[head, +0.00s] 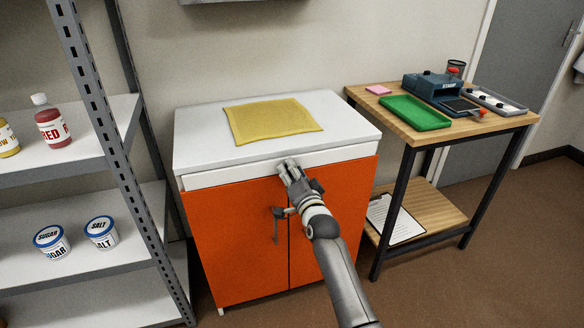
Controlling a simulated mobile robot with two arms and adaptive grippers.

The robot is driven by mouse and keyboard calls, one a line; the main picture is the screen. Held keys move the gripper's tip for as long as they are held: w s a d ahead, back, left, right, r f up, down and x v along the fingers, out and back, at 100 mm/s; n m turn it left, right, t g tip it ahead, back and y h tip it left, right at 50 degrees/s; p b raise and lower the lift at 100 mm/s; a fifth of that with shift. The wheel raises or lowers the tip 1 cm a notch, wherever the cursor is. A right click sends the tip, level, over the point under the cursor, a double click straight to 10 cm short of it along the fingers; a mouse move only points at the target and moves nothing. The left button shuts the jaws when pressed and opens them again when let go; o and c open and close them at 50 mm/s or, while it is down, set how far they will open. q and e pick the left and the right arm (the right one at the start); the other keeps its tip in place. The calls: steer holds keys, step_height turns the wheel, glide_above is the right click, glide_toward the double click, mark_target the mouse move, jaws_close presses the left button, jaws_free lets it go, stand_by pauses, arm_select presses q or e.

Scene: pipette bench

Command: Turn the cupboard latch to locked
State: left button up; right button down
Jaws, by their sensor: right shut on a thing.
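The orange cupboard (235,250) has two doors that meet at a dark centre seam. A small dark metal latch (277,213) sits by the seam in the upper half, and a dark part hangs down from it. My right gripper (290,174) is at the upper middle of the doors, just up and right of the visible latch part. It is shut on the latch, but the gripper and wrist hide the grip and part of the latch. My left gripper is out of view.
A yellow cloth (272,119) lies on the white cupboard top (200,140). A grey shelf rack (110,130) with bottles and tubs stands at left. A wooden table (440,137) with a green tray (414,112) stands at right. Brown floor is open in front.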

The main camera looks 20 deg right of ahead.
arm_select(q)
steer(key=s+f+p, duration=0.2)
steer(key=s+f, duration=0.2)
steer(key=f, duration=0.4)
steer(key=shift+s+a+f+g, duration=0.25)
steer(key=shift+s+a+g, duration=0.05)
arm_select(e)
steer(key=shift+m, duration=3.6)
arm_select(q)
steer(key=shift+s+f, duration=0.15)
arm_select(e)
steer(key=c, duration=1)
jaws_free()
steer(key=shift+c, duration=0.2)
